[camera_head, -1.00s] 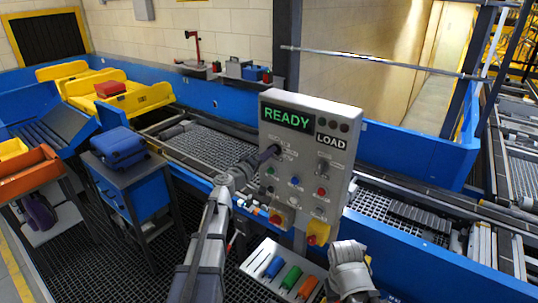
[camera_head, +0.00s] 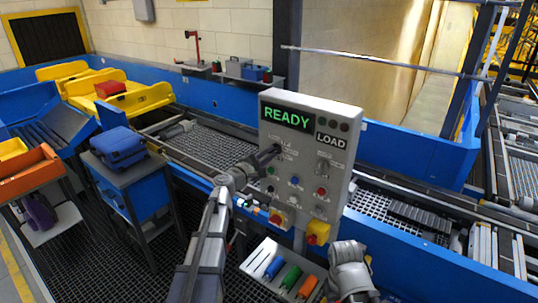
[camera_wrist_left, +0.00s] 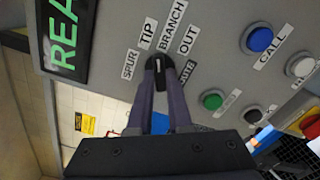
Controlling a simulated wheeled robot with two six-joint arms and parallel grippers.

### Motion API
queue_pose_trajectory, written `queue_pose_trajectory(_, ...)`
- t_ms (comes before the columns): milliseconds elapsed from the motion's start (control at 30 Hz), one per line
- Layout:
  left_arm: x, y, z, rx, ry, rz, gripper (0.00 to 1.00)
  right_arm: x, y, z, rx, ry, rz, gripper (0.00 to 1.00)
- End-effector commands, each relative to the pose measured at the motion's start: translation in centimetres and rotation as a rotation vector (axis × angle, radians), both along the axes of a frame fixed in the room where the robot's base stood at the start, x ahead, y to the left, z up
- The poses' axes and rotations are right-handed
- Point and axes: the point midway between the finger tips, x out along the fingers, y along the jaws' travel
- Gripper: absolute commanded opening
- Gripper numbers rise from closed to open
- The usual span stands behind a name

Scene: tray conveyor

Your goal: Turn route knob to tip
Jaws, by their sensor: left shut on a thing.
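The grey control panel (camera_head: 330,185) stands in the middle of the head view, with a lit green READY display (camera_head: 287,116) and a LOAD label. My left gripper (camera_head: 274,150) reaches its upper left face. In the left wrist view my left gripper (camera_wrist_left: 160,85) is shut on the dark route knob (camera_wrist_left: 158,64). The labels SPUR, TIP, BRANCH and OUT fan around the knob. Its white mark points roughly up, near the TIP (camera_wrist_left: 147,33) and BRANCH (camera_wrist_left: 172,25) labels; I cannot tell exactly which. My right gripper's fingers do not show.
Blue, green and white buttons (camera_wrist_left: 260,38) sit beside the knob. A tray (camera_head: 255,260) with coloured cylinders is below the panel. The conveyor (camera_head: 215,120) runs behind it. A blue case (camera_head: 120,148) rests on a stand at the left.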

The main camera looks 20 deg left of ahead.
Motion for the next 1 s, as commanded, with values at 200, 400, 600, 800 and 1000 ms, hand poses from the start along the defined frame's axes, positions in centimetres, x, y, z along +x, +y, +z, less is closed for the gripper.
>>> queue_pose_trajectory(200,-0.09,-0.07,-0.12,-0.158,0.059,-0.001,0.00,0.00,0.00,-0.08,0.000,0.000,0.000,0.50)
queue_pose_trajectory(400,-0.10,-0.10,-0.14,-0.268,0.099,-0.001,0.00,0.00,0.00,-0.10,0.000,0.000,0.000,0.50)
queue_pose_trajectory(600,-0.12,-0.12,-0.16,-0.337,0.124,-0.001,0.00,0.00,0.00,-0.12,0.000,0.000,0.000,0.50)
queue_pose_trajectory(800,-0.12,-0.13,-0.16,-0.367,0.136,-0.001,0.00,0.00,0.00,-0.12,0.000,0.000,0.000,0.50)
queue_pose_trajectory(1000,-0.14,-0.14,-0.17,-0.372,0.138,-0.001,0.00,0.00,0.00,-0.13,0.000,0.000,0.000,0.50)
